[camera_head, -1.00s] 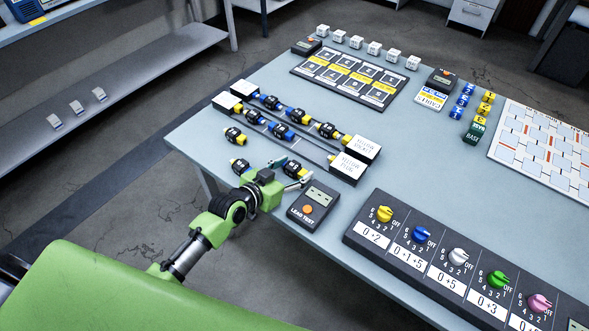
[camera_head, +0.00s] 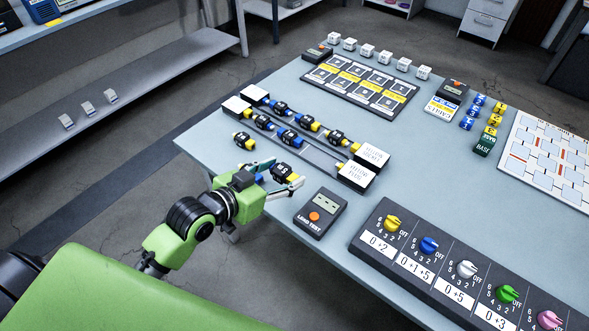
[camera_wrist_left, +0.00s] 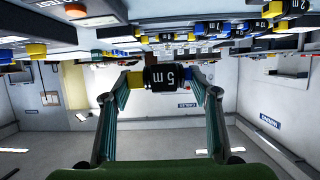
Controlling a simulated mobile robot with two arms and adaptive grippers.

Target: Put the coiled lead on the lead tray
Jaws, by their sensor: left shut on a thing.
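A coiled lead (camera_head: 281,172), black with a "5 m" label, has a yellow end and a blue end. My left gripper (camera_head: 278,179) is shut on it near the table's front left edge. In the left wrist view, the lead (camera_wrist_left: 167,77) sits between both fingertips. The fingers hide part of it in the head view. Beyond it, a long narrow tray (camera_head: 318,158) with white end blocks marked yellow socket and yellow plug carries several coiled leads in rows. I cannot tell how high the held lead is above the table. My right gripper is out of view.
Another lead (camera_head: 245,141) lies loose left of the tray. A lead tester (camera_head: 320,212) stands close to the right of my left gripper. A dark panel of coloured knobs (camera_head: 455,270) lies further right. The table middle (camera_head: 420,165) is clear.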

